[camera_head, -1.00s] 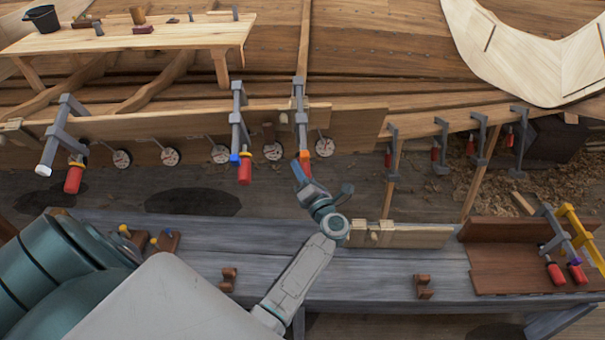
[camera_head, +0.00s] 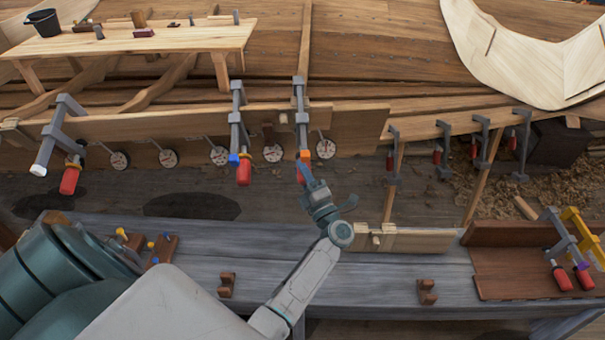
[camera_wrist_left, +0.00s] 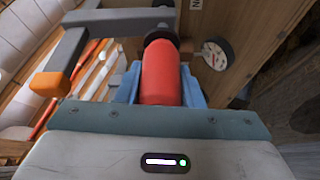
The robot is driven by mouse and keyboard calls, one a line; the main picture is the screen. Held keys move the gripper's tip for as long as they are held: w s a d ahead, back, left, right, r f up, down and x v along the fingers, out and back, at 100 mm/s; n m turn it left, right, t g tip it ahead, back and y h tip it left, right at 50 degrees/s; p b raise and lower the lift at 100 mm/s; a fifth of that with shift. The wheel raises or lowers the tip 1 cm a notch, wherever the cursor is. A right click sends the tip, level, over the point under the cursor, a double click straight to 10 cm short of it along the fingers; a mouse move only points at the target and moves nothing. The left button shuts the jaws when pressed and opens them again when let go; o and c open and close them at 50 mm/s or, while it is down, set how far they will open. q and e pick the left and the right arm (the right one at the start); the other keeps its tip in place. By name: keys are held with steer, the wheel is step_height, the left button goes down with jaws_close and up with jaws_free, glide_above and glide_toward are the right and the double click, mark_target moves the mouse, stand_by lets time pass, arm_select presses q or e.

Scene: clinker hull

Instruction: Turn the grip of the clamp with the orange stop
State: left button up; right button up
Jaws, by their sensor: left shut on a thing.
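The clamp with the orange stop (camera_head: 301,112) hangs upright on the plank edge, right of the clamp with the blue stop (camera_head: 236,120). In the left wrist view its grey bar ends in the orange stop (camera_wrist_left: 47,84) at the left. Its red grip (camera_wrist_left: 160,75) stands between the blue fingers of my left gripper (camera_wrist_left: 167,88). In the head view my left gripper (camera_head: 307,174) reaches up from below and is shut on the grip, mostly hiding it. My right gripper is not in view.
A row of round dials (camera_head: 219,156) hangs along the plank. A clamp with a white stop (camera_head: 56,136) is at the left. Several smaller clamps hang at the right. A grey bench (camera_head: 330,270) with wooden blocks lies below my left arm.

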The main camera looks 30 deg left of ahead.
arm_select(q)
steer(key=shift+f, duration=0.1)
stand_by(0.3)
steer(key=o, duration=1)
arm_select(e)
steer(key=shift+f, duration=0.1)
